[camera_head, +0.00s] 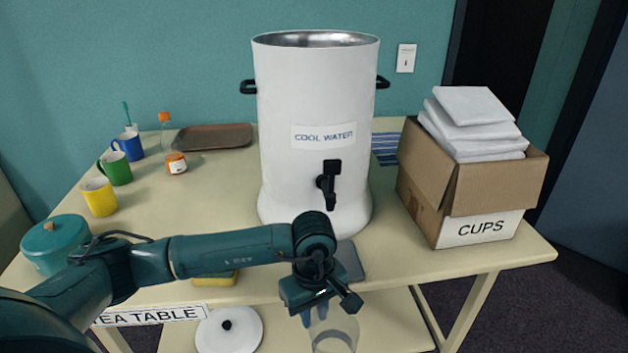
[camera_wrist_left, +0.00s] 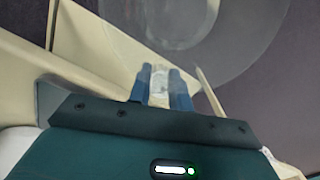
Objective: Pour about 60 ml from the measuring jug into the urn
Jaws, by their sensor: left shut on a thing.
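The urn (camera_head: 310,95) is a tall white cylinder labelled COOL WATER, standing on the table with its top open and a black tap on its front. The measuring jug (camera_head: 335,338) is clear and sits at the bottom edge of the head view, partly cut off. My left gripper (camera_head: 318,314) is shut on it, in front of the table's front edge and well below the urn's rim. In the left wrist view the fingers (camera_wrist_left: 162,90) pinch a clear part of the jug (camera_wrist_left: 205,35). I cannot tell the water level in the jug. My right gripper is not in view.
A cardboard box (camera_head: 420,195) marked CUPS with white packs stands right of the urn. A white lid (camera_head: 228,330) lies lower down.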

